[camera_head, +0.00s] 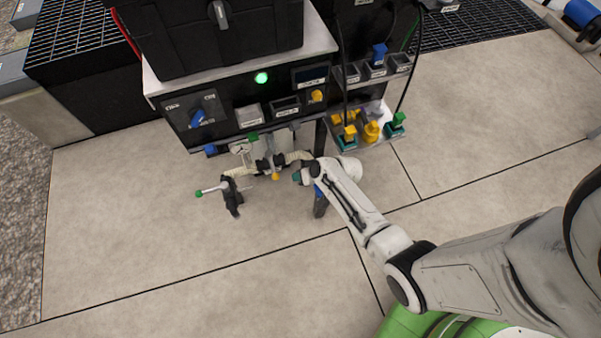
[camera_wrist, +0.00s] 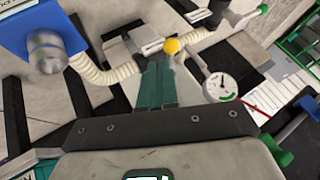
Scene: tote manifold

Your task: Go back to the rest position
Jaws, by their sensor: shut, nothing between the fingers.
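My gripper (camera_head: 299,177) is in front of the hose and valve assembly below the tote panel, with the arm reaching in from the right. In the wrist view its teal fingers (camera_wrist: 156,82) are shut together and empty. Past the fingertips is a yellow ball knob (camera_wrist: 171,46), which also shows in the head view (camera_head: 276,176). I cannot tell whether the fingertips touch anything there. A ribbed cream hose (camera_wrist: 105,74) runs to the left of the fingers, and a round dial gauge (camera_wrist: 221,86) is to their right.
A blue block with a metal knob (camera_wrist: 45,45) is close at left. A green-tipped valve lever (camera_head: 200,193) sticks out left. The panel (camera_head: 226,116) has a lit green lamp (camera_head: 262,77). A shelf at right holds yellow and green-topped parts (camera_head: 371,131). The floor (camera_head: 150,240) in front is clear.

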